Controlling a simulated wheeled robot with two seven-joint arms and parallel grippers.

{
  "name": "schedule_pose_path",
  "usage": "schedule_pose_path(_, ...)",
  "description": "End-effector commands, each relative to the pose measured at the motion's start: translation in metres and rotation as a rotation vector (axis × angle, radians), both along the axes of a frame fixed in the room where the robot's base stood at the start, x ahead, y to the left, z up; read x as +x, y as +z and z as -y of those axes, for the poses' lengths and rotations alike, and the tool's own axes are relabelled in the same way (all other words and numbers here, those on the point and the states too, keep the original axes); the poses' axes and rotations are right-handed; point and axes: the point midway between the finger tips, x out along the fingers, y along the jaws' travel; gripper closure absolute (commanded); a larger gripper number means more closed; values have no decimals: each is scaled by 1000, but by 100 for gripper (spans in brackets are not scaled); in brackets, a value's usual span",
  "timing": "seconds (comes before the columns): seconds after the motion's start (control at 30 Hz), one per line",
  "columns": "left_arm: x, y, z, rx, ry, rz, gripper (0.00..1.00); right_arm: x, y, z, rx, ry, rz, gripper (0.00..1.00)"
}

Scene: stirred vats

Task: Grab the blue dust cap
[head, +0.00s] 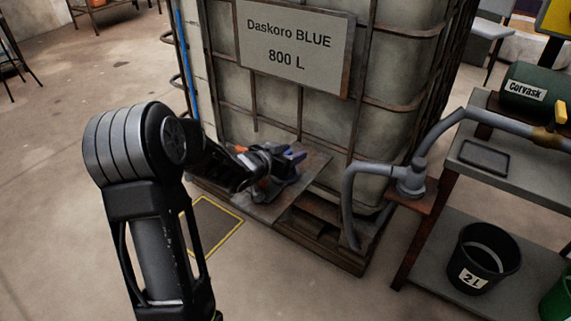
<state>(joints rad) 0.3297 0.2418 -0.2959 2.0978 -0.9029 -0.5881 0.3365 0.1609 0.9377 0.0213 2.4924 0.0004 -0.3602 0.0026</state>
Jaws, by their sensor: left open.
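A small blue part (294,156) shows at the low outlet of the caged tank, just beyond my left gripper. It may be the blue dust cap, but it is too small and partly covered to be sure. My left gripper (270,163) reaches in from the left and is open, right at the outlet fittings. The gripper covers part of the outlet, and I cannot tell whether its fingers touch the blue part. My right gripper is out of view.
The tank, with its sign (294,42) reading "Daskoro BLUE 800 L", stands on a pallet (318,250). A grey pump with hose (410,180) is to its right. A shelf (508,177) holds a green Corvask container (535,92) and a black 2 L bucket (484,262). A yellow-edged floor mat (212,226) lies in front.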

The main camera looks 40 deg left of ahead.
Motion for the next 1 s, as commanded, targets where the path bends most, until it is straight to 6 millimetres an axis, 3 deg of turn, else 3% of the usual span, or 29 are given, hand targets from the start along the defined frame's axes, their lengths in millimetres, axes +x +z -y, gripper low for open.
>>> schedule_pose_path(0.3,0,0,0,0,0,0,59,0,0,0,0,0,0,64)
schedule_pose_path(0.8,0,0,0,0,0,0,100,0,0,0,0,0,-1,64)
schedule_pose_path(1.0,0,0,0,0,0,0,100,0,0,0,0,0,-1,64)
